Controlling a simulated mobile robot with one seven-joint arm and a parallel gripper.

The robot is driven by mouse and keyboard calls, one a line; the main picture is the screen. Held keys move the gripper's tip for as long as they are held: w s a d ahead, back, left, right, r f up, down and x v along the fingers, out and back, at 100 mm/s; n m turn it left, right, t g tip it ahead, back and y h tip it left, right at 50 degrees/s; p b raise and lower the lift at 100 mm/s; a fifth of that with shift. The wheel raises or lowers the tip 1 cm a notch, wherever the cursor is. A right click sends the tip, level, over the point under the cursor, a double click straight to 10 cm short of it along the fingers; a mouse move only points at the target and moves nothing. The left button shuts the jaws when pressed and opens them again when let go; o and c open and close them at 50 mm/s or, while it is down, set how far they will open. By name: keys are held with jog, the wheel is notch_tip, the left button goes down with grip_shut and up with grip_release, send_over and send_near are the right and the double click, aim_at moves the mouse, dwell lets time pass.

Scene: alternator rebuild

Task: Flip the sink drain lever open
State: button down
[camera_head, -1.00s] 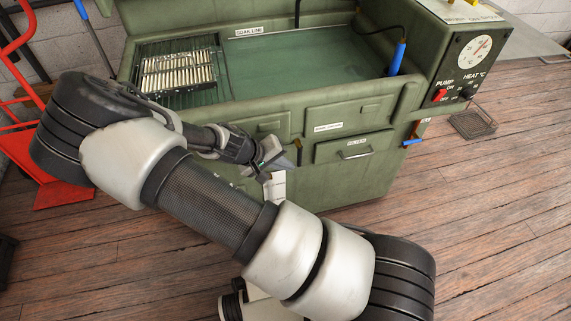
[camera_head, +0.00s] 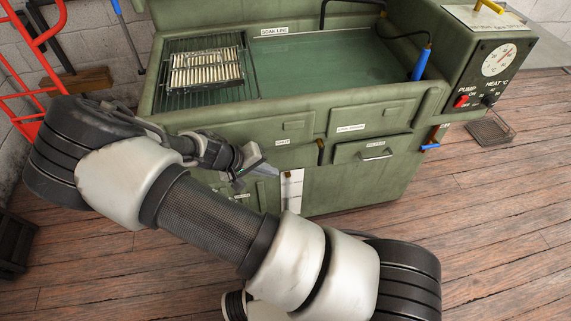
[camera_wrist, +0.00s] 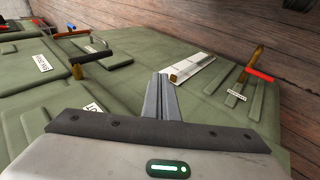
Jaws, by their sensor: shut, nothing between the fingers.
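The green sink cabinet (camera_head: 345,185) stands in front of me, its basin (camera_head: 330,62) showing dark green. In the wrist view a brass valve lever (camera_wrist: 248,66) with a red-handled bar (camera_wrist: 263,76) beside it is on the green front, right of the fingers. A small label sits below it, too small to read. A blue-handled lever (camera_head: 430,147) is on the cabinet's right side. I cannot tell which is the drain lever. My gripper (camera_head: 265,166) is shut and empty before the cabinet front; its fingertips (camera_wrist: 163,78) point at the front and appear apart from both levers.
A pale upright strip (camera_head: 291,190) is on the cabinet front close to my fingertips. A pull handle (camera_head: 376,156) sticks out at right. A red hand truck (camera_head: 40,50) stands at left.

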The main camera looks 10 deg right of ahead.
jog(key=shift+s+a, duration=0.2)
jog(key=shift+a, duration=0.9)
jog(key=s+d+r+m+y, duration=0.15)
jog(key=s+r+y, duration=0.25)
jog(key=r, duration=0.9)
jog(key=s+d+r+m+y, duration=0.15)
jog(key=s+r+y, duration=0.25)
jog(key=r, duration=0.9)
jog(key=s+d+r+n+t, duration=0.25)
jog(key=s+d+r, duration=0.35)
jog(key=s+r, duration=0.55)
notch_tip(320, 180, up, 23)
jog(key=p, duration=2.3)
jog(key=shift+d+t, duration=0.2)
jog(key=shift+t, duration=0.15)
